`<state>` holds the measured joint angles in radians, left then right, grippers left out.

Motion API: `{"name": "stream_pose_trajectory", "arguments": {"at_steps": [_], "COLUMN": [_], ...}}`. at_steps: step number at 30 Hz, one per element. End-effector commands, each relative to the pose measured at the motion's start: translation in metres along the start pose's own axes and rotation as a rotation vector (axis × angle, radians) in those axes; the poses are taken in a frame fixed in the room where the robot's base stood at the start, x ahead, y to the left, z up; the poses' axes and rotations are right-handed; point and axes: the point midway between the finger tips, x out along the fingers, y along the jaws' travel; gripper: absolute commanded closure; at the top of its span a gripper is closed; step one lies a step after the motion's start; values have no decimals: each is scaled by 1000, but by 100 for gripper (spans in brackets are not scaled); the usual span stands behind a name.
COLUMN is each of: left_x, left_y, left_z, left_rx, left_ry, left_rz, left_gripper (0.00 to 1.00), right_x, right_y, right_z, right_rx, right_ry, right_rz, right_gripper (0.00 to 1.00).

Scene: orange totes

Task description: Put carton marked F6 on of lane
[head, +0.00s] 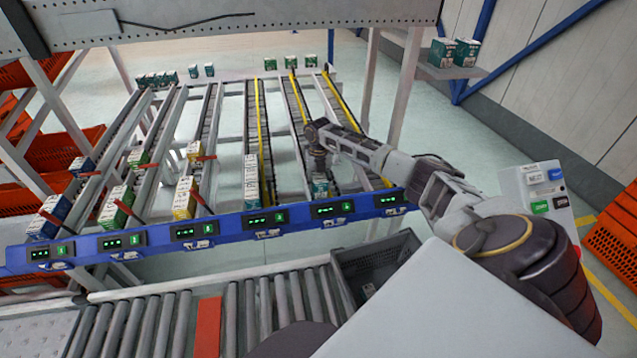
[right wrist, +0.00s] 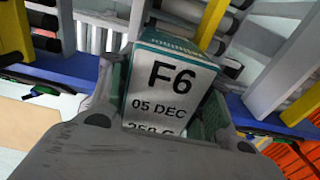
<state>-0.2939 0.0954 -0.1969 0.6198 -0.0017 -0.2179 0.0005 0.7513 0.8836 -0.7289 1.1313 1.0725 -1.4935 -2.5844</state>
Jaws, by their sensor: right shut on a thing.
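The F6 carton (right wrist: 172,85) is white with a teal edge and shows "F6" and "05 DEC" in the right wrist view. In the head view it is a small white and teal box (head: 320,187) at the front end of a lane, just behind the blue rail. My right gripper (head: 318,172) points down over it and is shut on it, with a finger on each side in the right wrist view (right wrist: 162,118). I cannot tell whether the carton's underside touches the lane rollers (head: 299,106). My left gripper is not in view.
The blue rail (head: 222,229) with several small displays crosses the lane fronts. A grey tote (head: 345,262) stands on the roller conveyor (head: 262,307) below. Yellow dividers (head: 345,103) edge some lanes.

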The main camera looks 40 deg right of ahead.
Motion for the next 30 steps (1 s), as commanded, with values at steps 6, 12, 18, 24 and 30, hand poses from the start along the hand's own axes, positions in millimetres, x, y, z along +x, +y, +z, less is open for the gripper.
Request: {"name": "stream_pose_trajectory", "arguments": {"at_steps": [6,12,18,24,30], "left_x": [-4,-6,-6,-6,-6], "left_y": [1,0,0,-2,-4], "left_z": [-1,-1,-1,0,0], "left_rx": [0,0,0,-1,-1], "left_ry": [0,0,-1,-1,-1], "left_rz": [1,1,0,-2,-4], "left_gripper": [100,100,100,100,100], "right_x": [-1,-1,0,0,0], "right_y": [0,0,0,0,0], "right_z": [0,0,0,0,0], "right_rx": [0,0,0,0,0], "right_ry": [0,0,0,0,0], "right_rz": [0,1,1,0,0], "right_gripper": [82,82,82,32,26]}}
